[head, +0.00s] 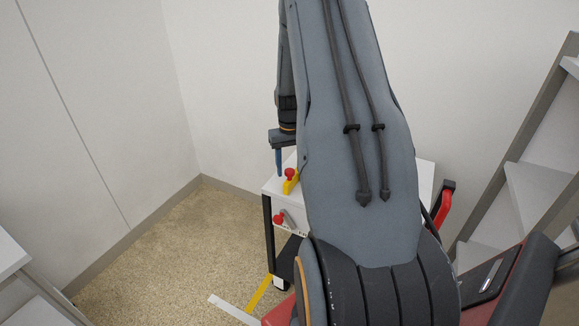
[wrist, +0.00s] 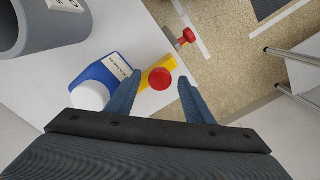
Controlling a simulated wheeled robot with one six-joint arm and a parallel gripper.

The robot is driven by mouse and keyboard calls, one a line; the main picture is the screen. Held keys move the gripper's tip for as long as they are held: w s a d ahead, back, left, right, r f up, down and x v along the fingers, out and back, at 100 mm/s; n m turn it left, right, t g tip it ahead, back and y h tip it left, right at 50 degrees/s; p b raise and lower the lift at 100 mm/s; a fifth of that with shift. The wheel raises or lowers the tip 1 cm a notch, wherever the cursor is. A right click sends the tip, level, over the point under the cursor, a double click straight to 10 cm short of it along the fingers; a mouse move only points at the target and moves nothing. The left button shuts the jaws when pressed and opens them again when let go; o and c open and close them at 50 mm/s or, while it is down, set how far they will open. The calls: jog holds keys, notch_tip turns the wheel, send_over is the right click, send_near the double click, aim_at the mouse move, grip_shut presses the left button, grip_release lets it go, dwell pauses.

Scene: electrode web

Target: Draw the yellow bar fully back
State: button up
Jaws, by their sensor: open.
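The yellow bar (wrist: 171,64) lies at the edge of the white top and carries a round red knob (wrist: 160,78). In the head view the yellow bar (head: 291,186) shows beside my arm, with its red knob on top. My gripper (wrist: 158,82) is open, with one blue finger on each side of the red knob in the wrist view. I see no clear contact with the knob or bar. In the head view my gripper (head: 279,162) is just left of the knob, partly hidden by my arm. Part of the bar is hidden by the knob.
A blue bottle (wrist: 92,76) with a white cap lies close to the left finger. A grey cylinder (wrist: 38,28) stands on the white top (wrist: 130,25). A second red knob (wrist: 187,37) on a grey bar sticks out from the cart's side. Shelves (head: 540,190) stand right.

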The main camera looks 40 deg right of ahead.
grip_shut()
jog(key=w+a+b, duration=0.3)
jog(key=w, duration=0.4)
grip_release()
jog(key=shift+w+a, duration=0.1)
jog(key=shift+r, duration=0.1)
